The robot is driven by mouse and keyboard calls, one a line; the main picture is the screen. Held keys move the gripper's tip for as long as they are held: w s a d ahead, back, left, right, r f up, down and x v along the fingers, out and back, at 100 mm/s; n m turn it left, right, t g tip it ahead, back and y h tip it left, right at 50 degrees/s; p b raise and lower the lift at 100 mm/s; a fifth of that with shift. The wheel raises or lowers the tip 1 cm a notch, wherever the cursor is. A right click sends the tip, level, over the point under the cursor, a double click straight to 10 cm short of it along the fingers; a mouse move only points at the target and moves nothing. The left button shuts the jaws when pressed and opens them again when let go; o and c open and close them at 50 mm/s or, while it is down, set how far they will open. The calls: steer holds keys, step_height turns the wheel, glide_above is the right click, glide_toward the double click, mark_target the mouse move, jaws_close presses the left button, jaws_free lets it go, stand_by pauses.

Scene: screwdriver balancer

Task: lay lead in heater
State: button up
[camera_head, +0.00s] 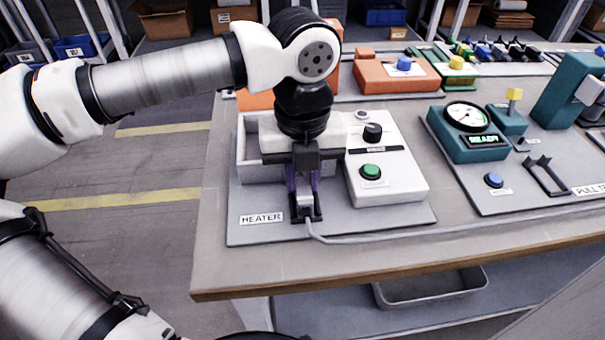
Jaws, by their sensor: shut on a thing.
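The heater (400,186) is a white control box with a green button and a black knob, beside an open grey tray on a grey plate labelled HEATER. My gripper (305,214) points down over the front of the heater plate, left of the white box. It is shut on the end of the lead (365,239), a grey cable. From the gripper the cable runs right across the plate and bench. My wrist and gripper hide part of the tray and most of the held end. I cannot tell whether that end touches the plate.
The gauge station (466,117) stands right of the heater, with a blue button (493,180) and a dark cradle (545,176) on its plate. Orange units (385,75) stand behind. The bench's front edge (400,270) is close, with a metal pan (430,288) below.

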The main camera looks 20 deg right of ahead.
stand_by(0.4)
steer(key=o, duration=1)
step_height(320, 180, up, 14)
steer(key=shift+f+p, duration=0.15)
steer(key=shift+p, duration=0.5)
